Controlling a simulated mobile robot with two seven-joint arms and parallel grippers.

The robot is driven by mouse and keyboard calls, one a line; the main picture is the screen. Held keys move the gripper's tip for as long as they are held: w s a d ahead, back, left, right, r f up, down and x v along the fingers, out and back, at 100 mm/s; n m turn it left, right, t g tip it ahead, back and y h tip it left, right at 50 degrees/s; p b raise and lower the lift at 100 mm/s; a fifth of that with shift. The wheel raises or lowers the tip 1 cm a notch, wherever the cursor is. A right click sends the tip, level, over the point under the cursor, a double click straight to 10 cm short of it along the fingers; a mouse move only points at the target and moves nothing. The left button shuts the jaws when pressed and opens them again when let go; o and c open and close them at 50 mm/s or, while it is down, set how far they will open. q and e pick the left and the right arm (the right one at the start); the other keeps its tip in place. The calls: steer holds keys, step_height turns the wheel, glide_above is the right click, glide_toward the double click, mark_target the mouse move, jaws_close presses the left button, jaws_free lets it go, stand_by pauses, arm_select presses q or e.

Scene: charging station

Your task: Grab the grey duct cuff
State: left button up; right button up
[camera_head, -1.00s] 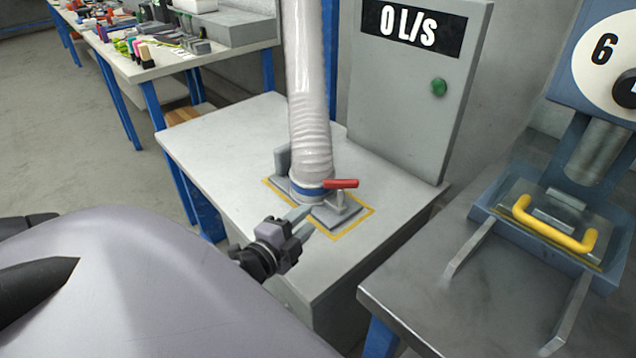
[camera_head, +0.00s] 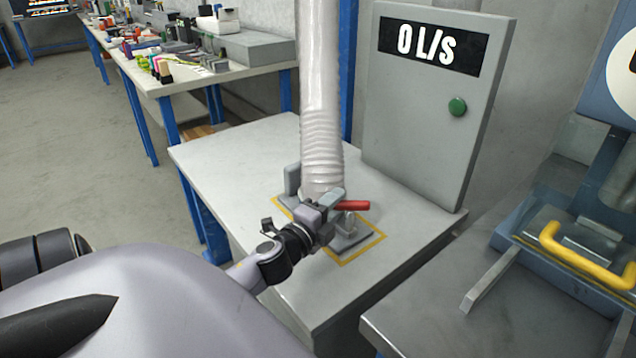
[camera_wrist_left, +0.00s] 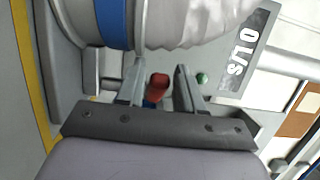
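The pale grey duct (camera_head: 320,80) stands upright on the table, with a ribbed lower end that I take for the cuff (camera_head: 322,160). In the left wrist view the cuff (camera_wrist_left: 180,22) crosses the top, with a blue band (camera_wrist_left: 113,25) beside it. My left gripper (camera_head: 333,199) is in front of the duct's foot and hides part of it. In the wrist view the left gripper's (camera_wrist_left: 158,85) two fingers are apart, and the red lever (camera_wrist_left: 158,79) shows between them. Whether a finger touches the cuff cannot be told. My right gripper is not in view.
The red lever (camera_head: 351,205) sticks out right of the duct's foot, inside a yellow outline (camera_head: 364,250) on the white table (camera_head: 230,160). A grey cabinet (camera_head: 425,120) reading "0 L/S" stands behind. A blue press with a yellow handle (camera_head: 580,260) is at right.

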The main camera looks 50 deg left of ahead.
arm_select(q)
steer(key=shift+w, duration=0.3)
jaws_close()
steer(key=shift+r, duration=0.15)
